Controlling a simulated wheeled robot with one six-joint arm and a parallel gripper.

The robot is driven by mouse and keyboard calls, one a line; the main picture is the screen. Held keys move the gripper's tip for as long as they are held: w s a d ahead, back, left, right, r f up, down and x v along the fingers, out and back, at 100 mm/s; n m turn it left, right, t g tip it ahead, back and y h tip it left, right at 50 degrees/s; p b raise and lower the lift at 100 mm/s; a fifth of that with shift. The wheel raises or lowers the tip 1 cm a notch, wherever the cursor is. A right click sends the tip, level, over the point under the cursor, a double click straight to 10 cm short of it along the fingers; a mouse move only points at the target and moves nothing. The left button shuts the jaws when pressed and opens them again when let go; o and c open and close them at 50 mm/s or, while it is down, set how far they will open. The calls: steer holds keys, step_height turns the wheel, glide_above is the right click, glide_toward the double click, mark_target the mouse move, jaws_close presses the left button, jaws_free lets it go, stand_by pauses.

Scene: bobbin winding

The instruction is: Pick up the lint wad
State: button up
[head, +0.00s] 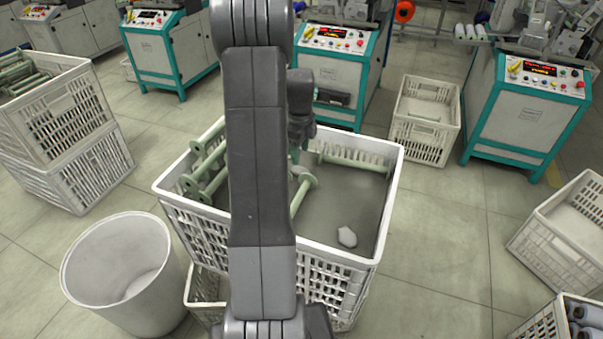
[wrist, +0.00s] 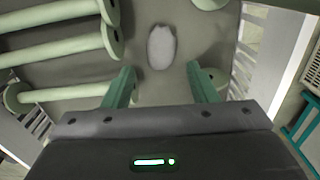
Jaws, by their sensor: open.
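The lint wad (head: 347,237), a small pale lump, lies on the grey floor of the white crate (head: 395,190), near its front right side. In the wrist view the lint wad (wrist: 161,47) shows as a pale oval just beyond the fingertips, roughly centred between them. My gripper (wrist: 162,72) is open, with its two green fingers apart and nothing between them. In the head view my arm hides most of the gripper over the crate.
Pale green empty bobbins (wrist: 60,50) lie left of the wad in the wrist view. The crate's slatted walls surround it. A white bin (head: 80,270) stands at front left, stacked crates (head: 95,160) at left, and winding machines (head: 525,120) behind.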

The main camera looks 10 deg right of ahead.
mark_target(301, 169)
step_height(301, 169, down, 7)
steer(key=shift+r+b, duration=0.1)
steer(key=shift+b, duration=0.5)
steer(key=c, duration=0.7)
